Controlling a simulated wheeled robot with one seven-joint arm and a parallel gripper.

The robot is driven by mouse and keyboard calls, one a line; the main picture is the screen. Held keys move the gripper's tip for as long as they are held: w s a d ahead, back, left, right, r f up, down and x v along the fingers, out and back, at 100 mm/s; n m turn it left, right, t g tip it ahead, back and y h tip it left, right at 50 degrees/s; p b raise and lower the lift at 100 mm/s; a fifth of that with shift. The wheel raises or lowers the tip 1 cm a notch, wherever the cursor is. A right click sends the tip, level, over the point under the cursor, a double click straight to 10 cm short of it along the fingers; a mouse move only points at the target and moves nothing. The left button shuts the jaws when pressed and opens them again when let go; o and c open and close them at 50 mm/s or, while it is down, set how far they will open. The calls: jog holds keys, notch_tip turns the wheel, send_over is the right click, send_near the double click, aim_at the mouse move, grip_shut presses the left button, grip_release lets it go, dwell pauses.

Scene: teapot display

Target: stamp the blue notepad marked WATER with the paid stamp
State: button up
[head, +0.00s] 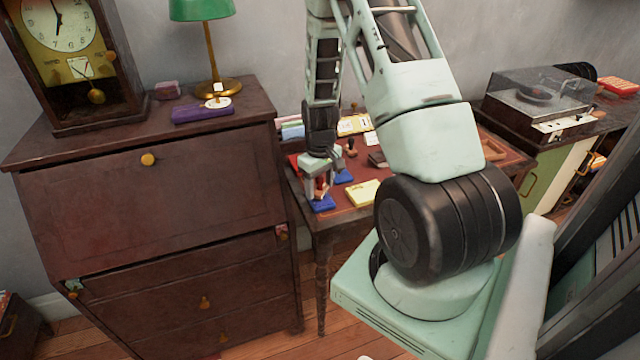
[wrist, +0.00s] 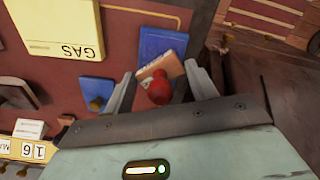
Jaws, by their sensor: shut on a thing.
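The blue notepad (head: 322,204) lies at the front left corner of the red-topped desk. In the wrist view it (wrist: 162,42) shows beyond my fingers; its WATER marking is not readable. My gripper (head: 319,180) points down just above this notepad. In the wrist view my gripper (wrist: 160,85) is shut on a stamp with a rounded red handle (wrist: 158,90). An orange-brown block (wrist: 165,68), seemingly the stamp's base, covers part of the notepad. Whether it touches the notepad I cannot tell. The PAID marking is not visible.
A yellow notepad marked GAS (wrist: 60,30) lies beside the blue one; it also shows in the head view (head: 363,193). A smaller blue pad (wrist: 97,90) is nearby. Another stamp (head: 351,148) stands farther back. The taller dark cabinet (head: 150,190) stands close left.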

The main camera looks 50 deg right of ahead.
jog(key=shift+f, duration=0.5)
dwell(1.2)
jog(key=shift+r+p, duration=2.6)
jog(key=shift+r, duration=0.95)
